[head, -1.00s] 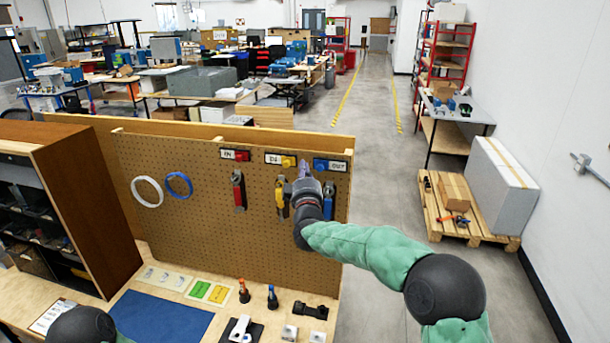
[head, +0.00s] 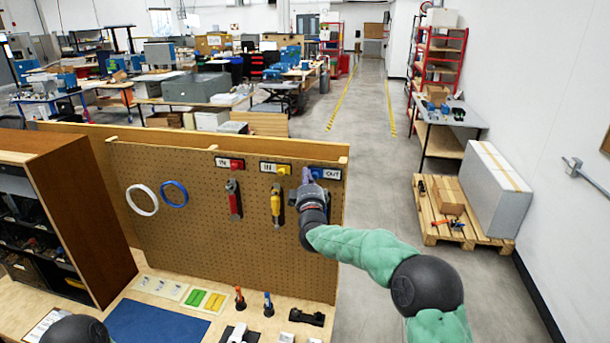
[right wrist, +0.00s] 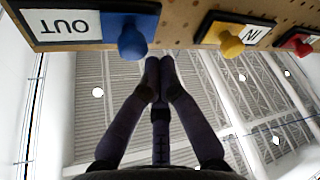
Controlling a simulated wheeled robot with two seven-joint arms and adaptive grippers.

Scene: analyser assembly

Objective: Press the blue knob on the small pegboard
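The pegboard (head: 190,225) stands upright at the back of the bench and carries three labelled knobs along its top edge. The blue knob (head: 316,173) is the rightmost, beside an "OUT" label; in the right wrist view the blue knob (right wrist: 132,43) shows upside down and clear of the fingers. My right gripper (head: 306,176) is in front of the board, just left of the blue knob in the head view. In the right wrist view the right gripper's fingertips (right wrist: 160,66) are together with nothing between them, close beside the blue knob; contact cannot be told. My left gripper is not in view.
A yellow knob (head: 284,170) and a red knob (head: 237,164) sit to the left. A red tool (head: 234,198) and a yellow tool (head: 276,205) hang below them. White (head: 141,200) and blue (head: 174,194) rings hang at left. A brown cabinet (head: 80,205) stands left.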

